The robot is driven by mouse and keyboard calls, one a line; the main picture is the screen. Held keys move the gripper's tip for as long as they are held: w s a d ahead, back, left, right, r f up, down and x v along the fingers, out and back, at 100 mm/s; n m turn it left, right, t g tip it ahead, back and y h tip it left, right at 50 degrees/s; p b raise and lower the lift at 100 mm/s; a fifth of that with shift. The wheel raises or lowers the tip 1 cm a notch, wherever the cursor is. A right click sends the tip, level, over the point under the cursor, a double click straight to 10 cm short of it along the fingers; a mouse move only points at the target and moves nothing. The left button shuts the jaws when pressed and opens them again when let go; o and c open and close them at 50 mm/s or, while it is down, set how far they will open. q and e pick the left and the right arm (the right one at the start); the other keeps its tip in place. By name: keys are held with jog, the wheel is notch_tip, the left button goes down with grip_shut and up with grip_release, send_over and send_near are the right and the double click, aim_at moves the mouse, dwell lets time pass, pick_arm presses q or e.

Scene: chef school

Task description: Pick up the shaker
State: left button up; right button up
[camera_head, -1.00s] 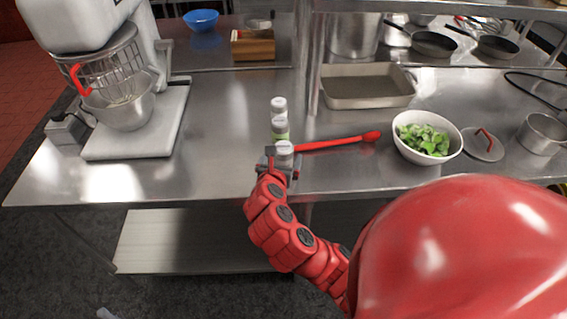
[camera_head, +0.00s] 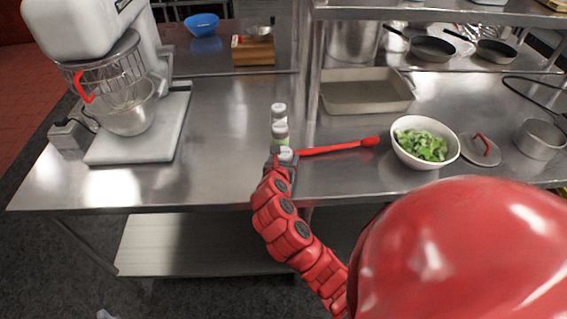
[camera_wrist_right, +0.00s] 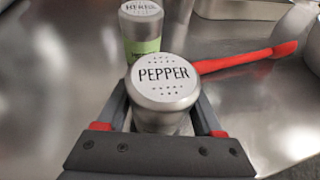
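The pepper shaker (camera_head: 286,154), a metal cylinder with a pale lid, is the nearest of three shakers in a row on the steel counter. In the right wrist view the pepper shaker (camera_wrist_right: 164,78) stands between my fingers, its lid lettering readable. My right gripper (camera_wrist_right: 163,105) is shut on it, with a finger against each side. In the head view this gripper (camera_head: 281,163) is at the counter's front part, and it hides the shaker's lower body. A green-labelled herbs shaker (camera_wrist_right: 141,30) stands just behind. My left gripper is not in view.
A red utensil (camera_head: 340,147) lies just right of the shakers. Another shaker (camera_head: 279,111) stands behind. A white bowl of greens (camera_head: 398,150) and a baking tray (camera_head: 366,106) are to the right. A stand mixer (camera_head: 130,140) is left, with clear counter between.

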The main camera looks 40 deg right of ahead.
jog(key=c, duration=0.7)
jog(key=shift+r, duration=0.15)
